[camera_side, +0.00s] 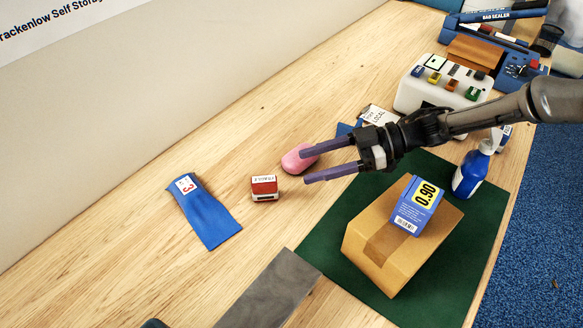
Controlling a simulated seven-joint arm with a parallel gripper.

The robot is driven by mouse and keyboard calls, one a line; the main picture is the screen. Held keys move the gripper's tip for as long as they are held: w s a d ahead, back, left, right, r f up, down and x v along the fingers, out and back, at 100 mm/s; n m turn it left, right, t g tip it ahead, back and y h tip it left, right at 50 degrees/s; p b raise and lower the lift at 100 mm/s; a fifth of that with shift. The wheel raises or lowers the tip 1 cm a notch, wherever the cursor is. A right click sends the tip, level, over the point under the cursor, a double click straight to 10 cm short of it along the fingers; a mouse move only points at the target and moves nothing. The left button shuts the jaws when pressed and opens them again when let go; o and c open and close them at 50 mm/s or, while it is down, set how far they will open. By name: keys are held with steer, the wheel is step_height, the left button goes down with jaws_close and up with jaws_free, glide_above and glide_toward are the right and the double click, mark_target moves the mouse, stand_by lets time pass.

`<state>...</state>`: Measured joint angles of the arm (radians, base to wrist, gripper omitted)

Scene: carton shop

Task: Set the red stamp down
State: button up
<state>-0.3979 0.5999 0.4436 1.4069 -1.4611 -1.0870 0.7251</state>
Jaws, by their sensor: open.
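The red stamp (264,188) is a small red and white block marked FRAGILE. It rests on the wooden table, between a blue sleeve and a pink object. My gripper (306,167) is open, with its two purple fingers pointing left toward the stamp. The fingers are apart from the stamp and to the right of it, with nothing held between them. The upper finger overlaps the pink object in the picture; I cannot tell whether they touch.
The blue sleeve (205,216) lies left of the stamp; the pink object (297,160) lies right. A carton (364,245) bearing a blue box (415,208) stands on a green mat (487,205). A spray bottle (470,172), a white stamp rack (410,95) and a bag sealer (505,70) stand rightward.

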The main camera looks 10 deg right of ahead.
steer(key=shift+d+r, duration=0.2)
steer(key=shift+d, duration=0.5)
